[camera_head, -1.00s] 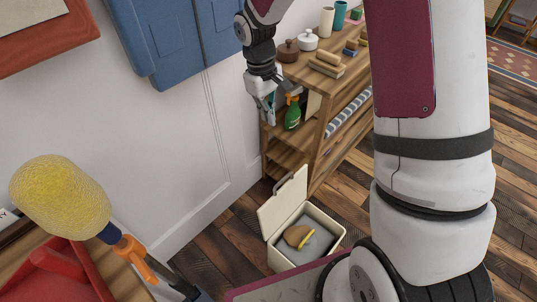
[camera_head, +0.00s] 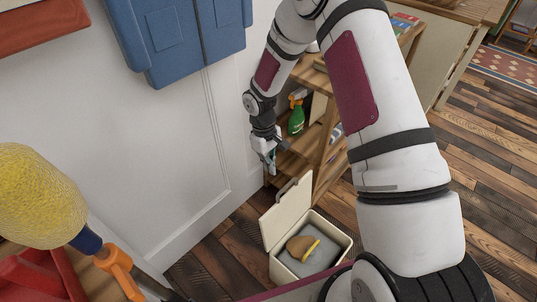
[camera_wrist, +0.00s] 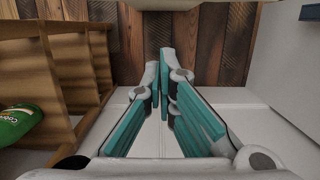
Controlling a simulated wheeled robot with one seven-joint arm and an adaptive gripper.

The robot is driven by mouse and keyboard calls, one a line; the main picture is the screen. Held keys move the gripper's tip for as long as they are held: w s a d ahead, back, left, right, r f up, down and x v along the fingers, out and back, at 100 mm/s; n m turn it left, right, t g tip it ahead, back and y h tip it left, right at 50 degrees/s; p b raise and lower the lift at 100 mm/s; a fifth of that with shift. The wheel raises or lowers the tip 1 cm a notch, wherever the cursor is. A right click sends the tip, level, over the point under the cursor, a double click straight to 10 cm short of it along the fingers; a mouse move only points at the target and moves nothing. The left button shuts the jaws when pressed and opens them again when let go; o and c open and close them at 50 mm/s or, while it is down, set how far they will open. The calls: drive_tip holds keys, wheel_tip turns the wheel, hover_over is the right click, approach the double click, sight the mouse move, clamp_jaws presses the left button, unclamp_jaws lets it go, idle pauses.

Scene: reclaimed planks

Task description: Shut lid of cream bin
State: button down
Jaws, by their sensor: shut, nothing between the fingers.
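The cream bin (camera_head: 343,244) stands on the floor at the lower middle of the head view. Its lid (camera_head: 286,214) is open, standing up at the bin's left side and leaning back toward the wall. A brown item (camera_head: 298,247) with a yellow edge and something grey lie inside. My gripper (camera_head: 270,170) is shut and empty, above and behind the raised lid, apart from it. The wrist view shows its teal-padded fingers (camera_wrist: 166,68) and a cream edge at the top, too cropped to identify surely.
A wooden shelf unit (camera_head: 325,150) stands behind the bin, with a green spray bottle (camera_head: 296,121) on it. The white wall (camera_head: 185,150) is left of my gripper. A yellow duster (camera_head: 40,195) and a red container (camera_head: 45,275) are at the lower left.

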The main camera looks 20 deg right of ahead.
drive_tip(key=s, duration=0.1)
drive_tip(key=s+d, duration=0.2)
drive_tip(key=shift+s+f, duration=0.25)
drive_tip(key=shift+f, duration=0.05)
drive_tip(key=shift+d, duration=0.1)
